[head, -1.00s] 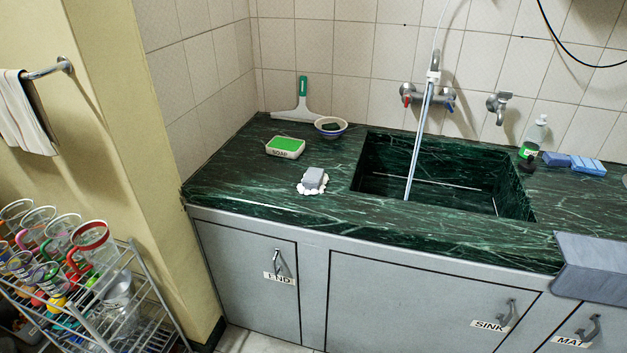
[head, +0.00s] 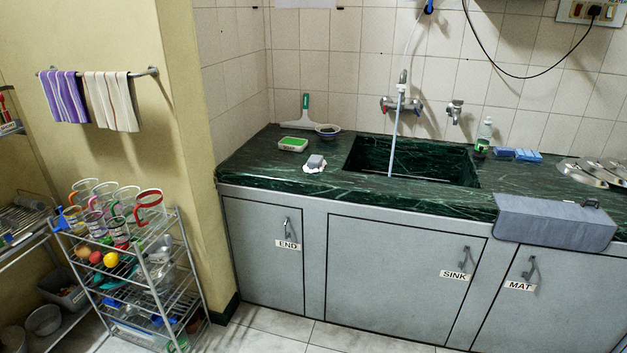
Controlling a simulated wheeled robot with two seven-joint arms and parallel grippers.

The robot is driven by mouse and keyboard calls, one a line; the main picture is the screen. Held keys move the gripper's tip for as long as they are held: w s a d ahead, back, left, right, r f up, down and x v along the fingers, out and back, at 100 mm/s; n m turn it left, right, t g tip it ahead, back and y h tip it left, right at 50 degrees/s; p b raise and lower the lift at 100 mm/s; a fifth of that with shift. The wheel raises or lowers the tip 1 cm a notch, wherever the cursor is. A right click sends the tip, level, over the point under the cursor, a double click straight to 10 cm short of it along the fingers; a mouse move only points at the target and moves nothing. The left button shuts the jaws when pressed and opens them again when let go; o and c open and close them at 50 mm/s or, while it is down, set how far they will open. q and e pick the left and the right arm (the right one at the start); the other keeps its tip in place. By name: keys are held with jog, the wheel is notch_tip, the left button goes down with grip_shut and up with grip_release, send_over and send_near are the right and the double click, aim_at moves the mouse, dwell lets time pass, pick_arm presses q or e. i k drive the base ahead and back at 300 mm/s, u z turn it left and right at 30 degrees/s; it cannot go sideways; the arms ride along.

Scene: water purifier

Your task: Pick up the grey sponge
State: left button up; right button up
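The grey sponge (head: 315,161) is a small block on a white, bumpy-edged holder (head: 314,168). The holder sits on the dark green marble counter (head: 270,176), left of the sink and near the counter's front edge. The sponge is in plain sight with nothing on it. Neither of my grippers is in the head view.
A soap dish (head: 293,144), a bowl (head: 328,131) and a squeegee (head: 304,112) stand behind the sponge. The sink (head: 415,160) is to its right. A grey mat (head: 555,222) hangs over the front edge. A wire rack (head: 150,270) with mugs stands left. Floor before the cabinets is clear.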

aim_at(315, 163)
jog(key=u, duration=0.6)
jog(key=i, duration=0.7)
jog(key=u, duration=0.45)
jog(key=i, duration=1.1)
jog(key=z, duration=0.3)
